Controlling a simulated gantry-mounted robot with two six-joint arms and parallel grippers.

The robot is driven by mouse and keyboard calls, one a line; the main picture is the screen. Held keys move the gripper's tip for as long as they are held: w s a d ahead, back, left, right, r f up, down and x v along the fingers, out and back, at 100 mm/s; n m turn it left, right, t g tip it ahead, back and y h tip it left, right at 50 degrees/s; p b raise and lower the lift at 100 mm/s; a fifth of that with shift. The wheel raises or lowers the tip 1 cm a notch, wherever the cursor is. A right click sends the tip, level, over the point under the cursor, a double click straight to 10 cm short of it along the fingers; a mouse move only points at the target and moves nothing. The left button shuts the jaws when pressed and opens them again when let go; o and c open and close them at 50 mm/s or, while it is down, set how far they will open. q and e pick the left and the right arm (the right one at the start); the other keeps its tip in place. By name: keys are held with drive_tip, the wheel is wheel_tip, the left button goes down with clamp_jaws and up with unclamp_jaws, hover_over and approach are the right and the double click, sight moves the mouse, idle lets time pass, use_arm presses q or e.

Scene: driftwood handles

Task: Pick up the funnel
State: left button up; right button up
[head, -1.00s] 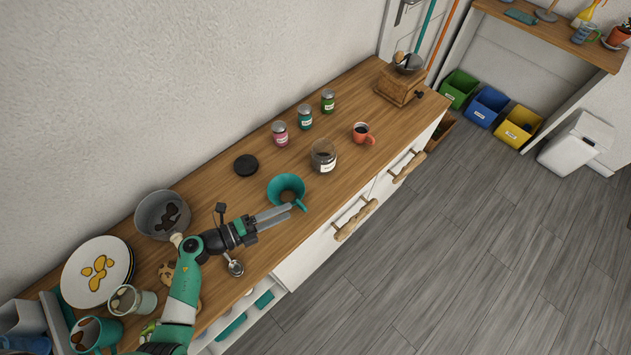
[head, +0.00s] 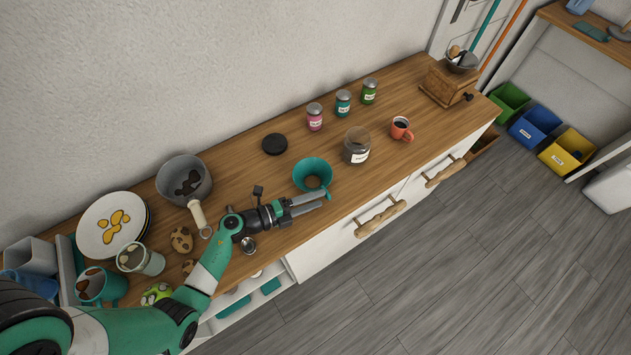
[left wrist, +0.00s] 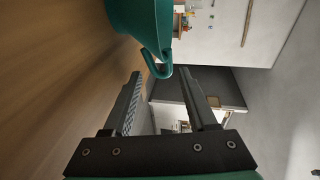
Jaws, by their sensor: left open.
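My left gripper (head: 324,200) is open and empty, just in front of the funnel near the counter's front edge. In the left wrist view my left gripper (left wrist: 162,85) has its two fingertips on either side of the handle's end; I cannot tell whether they touch it. My right gripper is not in view.
A glass jar (head: 357,146) and an orange mug (head: 401,129) stand right of the funnel. A black lid (head: 275,144) lies behind it. A grey pan (head: 185,181), plates (head: 112,225) and cups are left. Driftwood handles (head: 380,218) stick out from the drawer fronts.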

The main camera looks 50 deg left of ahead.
sight(327, 196)
use_arm(q)
drive_tip(key=b+x, duration=0.1)
drive_tip(key=x, duration=0.2)
drive_tip(key=shift+w+d+f, duration=0.1)
drive_tip(key=shift+w, duration=0.5)
clamp_jaws()
